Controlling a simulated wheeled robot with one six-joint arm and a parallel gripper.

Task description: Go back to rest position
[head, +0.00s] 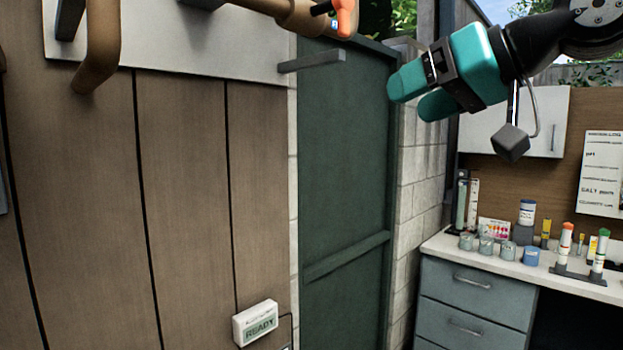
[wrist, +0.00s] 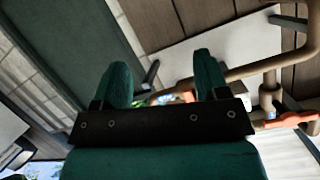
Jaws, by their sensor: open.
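My gripper (head: 412,92) is raised at the upper right of the head view, its teal fingers pointing left. In the wrist view my gripper (wrist: 165,85) shows its two green fingers spread apart, with nothing between them. It is open and empty, in the air in front of the upper part of the dark green door (head: 345,160). No object touches the fingers.
A tan pipe (head: 100,45) with an orange valve handle (head: 345,15) runs along the top left wall. A grey bracket (head: 312,60) juts out beside the door. A white READY box (head: 255,322) sits low. The counter (head: 500,255) at right holds bottles and jars.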

